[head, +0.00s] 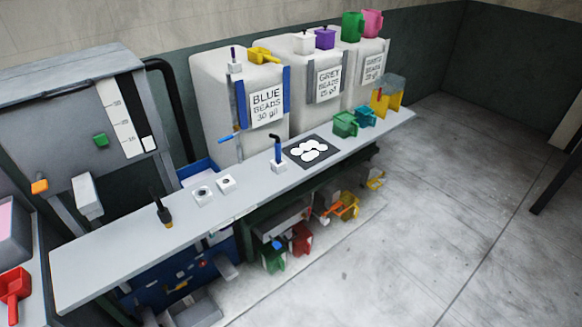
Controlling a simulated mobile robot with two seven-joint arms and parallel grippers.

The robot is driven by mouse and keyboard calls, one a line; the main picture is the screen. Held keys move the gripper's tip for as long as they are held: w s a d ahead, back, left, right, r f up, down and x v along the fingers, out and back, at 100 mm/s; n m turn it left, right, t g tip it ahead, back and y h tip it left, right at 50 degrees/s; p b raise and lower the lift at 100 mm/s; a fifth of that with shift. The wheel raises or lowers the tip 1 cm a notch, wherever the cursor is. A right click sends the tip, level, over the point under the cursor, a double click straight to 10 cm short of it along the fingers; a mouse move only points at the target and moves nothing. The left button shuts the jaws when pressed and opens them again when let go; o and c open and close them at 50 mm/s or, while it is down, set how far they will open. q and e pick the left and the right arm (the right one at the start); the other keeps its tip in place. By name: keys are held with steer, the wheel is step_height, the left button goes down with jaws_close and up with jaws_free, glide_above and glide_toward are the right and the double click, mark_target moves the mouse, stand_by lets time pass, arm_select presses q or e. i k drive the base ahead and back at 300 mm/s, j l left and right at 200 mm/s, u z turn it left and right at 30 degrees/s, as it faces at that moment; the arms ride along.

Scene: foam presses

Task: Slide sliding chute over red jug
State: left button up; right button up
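A red jug (301,238) stands low under the long grey bench, just right of a green jug (273,256). Another red jug-like container (14,287) sits at the far left edge of the picture. A grey, trough-like part (285,218) lies under the bench just above the red and green jugs. It may be the sliding chute, but I cannot tell for sure. The bench hides part of it. Neither of my grippers shows in the head view.
The long grey bench (110,258) carries white blocks, a blue-handled tool and green and teal jugs. Large bead containers (215,110) stand behind it. Yellow and orange jugs (347,206) sit lower right under the bench. The floor (400,240) to the right is clear.

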mark_target(286, 235)
steer(key=i+l+u, duration=0.3)
steer(key=i+l, duration=0.5)
steer(key=i, duration=0.15)
steer(key=i+l+u, duration=0.35)
steer(key=i+l, duration=0.5)
steer(key=l, duration=0.15)
